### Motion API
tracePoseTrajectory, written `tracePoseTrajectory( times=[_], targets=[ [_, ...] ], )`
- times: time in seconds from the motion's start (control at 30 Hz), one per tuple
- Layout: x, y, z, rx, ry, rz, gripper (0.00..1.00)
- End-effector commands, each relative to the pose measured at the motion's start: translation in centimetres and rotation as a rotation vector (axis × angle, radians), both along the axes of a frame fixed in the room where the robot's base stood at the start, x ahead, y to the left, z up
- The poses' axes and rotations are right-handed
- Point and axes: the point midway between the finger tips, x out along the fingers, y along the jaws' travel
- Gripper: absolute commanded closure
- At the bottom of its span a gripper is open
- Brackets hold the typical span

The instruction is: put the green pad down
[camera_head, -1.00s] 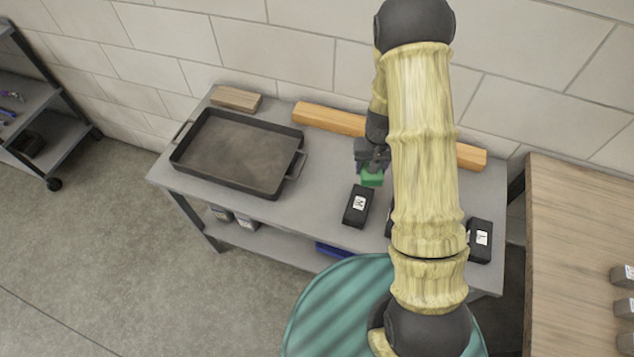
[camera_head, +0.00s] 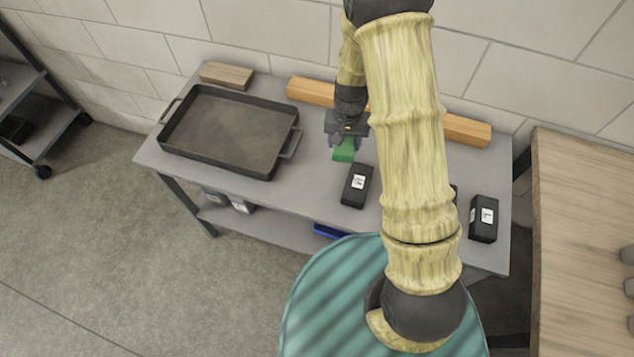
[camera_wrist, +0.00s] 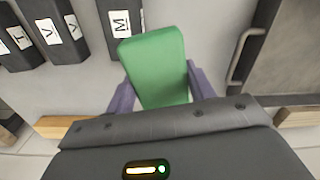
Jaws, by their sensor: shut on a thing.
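The green pad (camera_head: 344,150) is a small green block held at the end of my gripper (camera_head: 345,138), over the grey table (camera_head: 305,190) between the tray and the black block marked M. In the wrist view the green pad (camera_wrist: 156,68) sits between the two purple-grey fingers of my gripper (camera_wrist: 160,88), which are shut on its sides. I cannot tell for sure whether the pad touches the table top or hangs just above it.
A dark tray (camera_head: 283,157) with handles stands to the left. The black M block (camera_head: 356,188) is just right of and in front of the pad. A wooden beam (camera_head: 466,130) lies along the back by the wall.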

Motion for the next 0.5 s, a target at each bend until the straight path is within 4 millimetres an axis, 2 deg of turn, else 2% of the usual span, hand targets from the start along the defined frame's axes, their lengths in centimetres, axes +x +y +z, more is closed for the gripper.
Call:
tracePoseTrajectory(
  times=[0.03, 0.23, 0.33, 0.5],
  targets=[
    [-0.2, 1.6, -1.6, 0.002, -0.002, -0.021, 0.71],
    [-1.4, 5.9, -2.7, -0.005, -0.003, -0.137, 0.71],
    [-1.8, 7.0, -2.7, -0.010, -0.001, -0.176, 0.71],
    [-2.0, 7.5, -2.4, -0.013, -0.002, -0.199, 0.71]
  ],
)
